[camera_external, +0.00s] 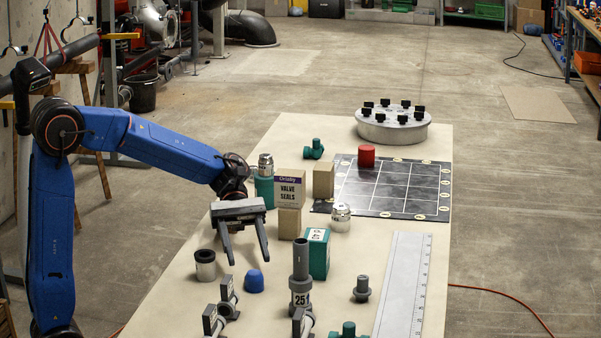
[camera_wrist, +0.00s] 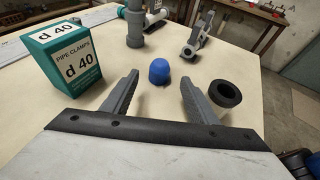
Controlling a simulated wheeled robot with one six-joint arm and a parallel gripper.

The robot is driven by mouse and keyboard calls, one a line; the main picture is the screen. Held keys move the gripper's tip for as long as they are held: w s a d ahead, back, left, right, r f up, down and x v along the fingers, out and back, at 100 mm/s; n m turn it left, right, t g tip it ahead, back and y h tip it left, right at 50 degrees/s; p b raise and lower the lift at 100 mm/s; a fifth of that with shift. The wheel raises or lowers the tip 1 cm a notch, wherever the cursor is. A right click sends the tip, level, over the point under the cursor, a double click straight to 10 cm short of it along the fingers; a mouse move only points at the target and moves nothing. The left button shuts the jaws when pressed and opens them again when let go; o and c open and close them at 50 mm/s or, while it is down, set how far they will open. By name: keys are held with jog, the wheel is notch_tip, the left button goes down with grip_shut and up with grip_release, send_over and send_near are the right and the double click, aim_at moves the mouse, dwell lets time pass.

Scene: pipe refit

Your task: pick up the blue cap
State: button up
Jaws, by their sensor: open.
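The blue cap (camera_external: 254,281) is a small domed piece standing on the table (camera_external: 170,312) near its front left part. In the wrist view the blue cap (camera_wrist: 159,71) shows just beyond the fingertips, roughly centred between them. My gripper (camera_external: 247,258) is open and empty, its two grey fingers pointing down and forward, behind and above the cap in the external view. In the wrist view my gripper (camera_wrist: 160,80) has its fingers spread on either side of the line to the cap, not touching it.
A dark ring-topped cup (camera_external: 205,265) stands left of the cap. A grey pipe fitting (camera_external: 300,275) and a green pipe clamps box (camera_external: 318,253) stand to its right. Grey valve-like pieces (camera_external: 228,297) stand in front. A long ruler (camera_external: 403,285) lies at the right edge.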

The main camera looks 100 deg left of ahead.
aim_at(252, 271)
jog(key=shift+x, duration=2.95)
jog(key=c, duration=1.1)
